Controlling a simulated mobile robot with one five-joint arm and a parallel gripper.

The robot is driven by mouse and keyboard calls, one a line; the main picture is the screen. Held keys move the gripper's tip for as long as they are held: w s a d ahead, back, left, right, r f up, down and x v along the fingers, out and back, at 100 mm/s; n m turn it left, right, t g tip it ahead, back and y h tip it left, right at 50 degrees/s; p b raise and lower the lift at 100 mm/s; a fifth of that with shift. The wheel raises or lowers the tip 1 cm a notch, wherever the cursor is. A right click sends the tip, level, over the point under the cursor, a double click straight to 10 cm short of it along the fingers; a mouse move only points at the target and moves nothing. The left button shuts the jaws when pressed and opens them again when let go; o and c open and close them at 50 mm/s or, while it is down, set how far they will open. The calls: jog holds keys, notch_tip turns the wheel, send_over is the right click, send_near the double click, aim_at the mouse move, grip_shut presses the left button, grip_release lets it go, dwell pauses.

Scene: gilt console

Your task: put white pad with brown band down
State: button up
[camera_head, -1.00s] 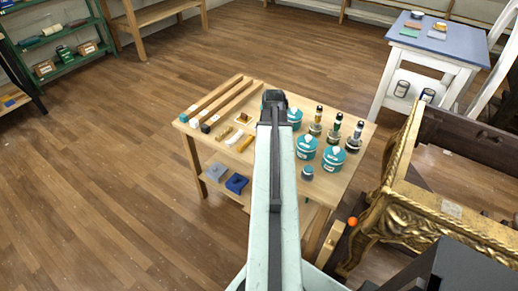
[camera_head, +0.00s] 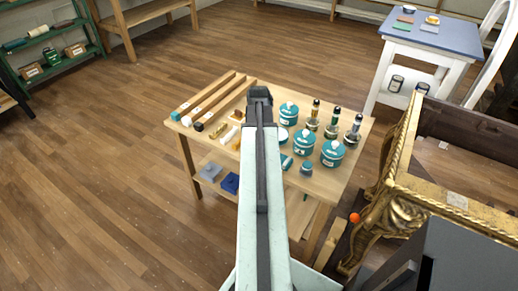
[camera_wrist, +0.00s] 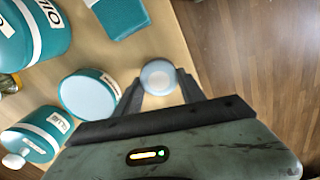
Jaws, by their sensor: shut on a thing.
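My gripper (camera_wrist: 160,92) is shut on a small round pale grey-blue thing (camera_wrist: 158,76) between its fingertips in the wrist view. This looks like the white pad, seen face-on. No brown band shows on it. The pad is over or on the light wooden table (camera_wrist: 150,25) near its edge; I cannot tell whether it touches the top. In the head view the arm hides both pad and fingertips. A pale-topped teal tin (camera_wrist: 90,95) stands close beside the left finger in the wrist view.
Long wooden bars (camera_head: 207,95) lie at left. A gilt console (camera_head: 400,200) stands close at right. Floor is open at left.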

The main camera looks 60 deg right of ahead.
jog(key=o, duration=1.2)
jog(key=shift+f, duration=0.1)
notch_tip(320, 180, up, 12)
jog(key=p, duration=1.2)
jog(key=shift+r, duration=0.2)
jog(key=w+a+n, duration=0.1)
jog(key=w+a, duration=0.8)
jog(key=a, duration=0.3)
jog(key=w+a+n, duration=0.1)
jog(key=w+a, duration=0.8)
jog(key=a, duration=0.4)
jog(key=w+a, duration=0.2)
jog(key=a, duration=2.3)
jog(key=shift+w+a+n, duration=0.15)
jog(key=shift+w+n, duration=0.15)
jog(key=shift+w, duration=0.05)
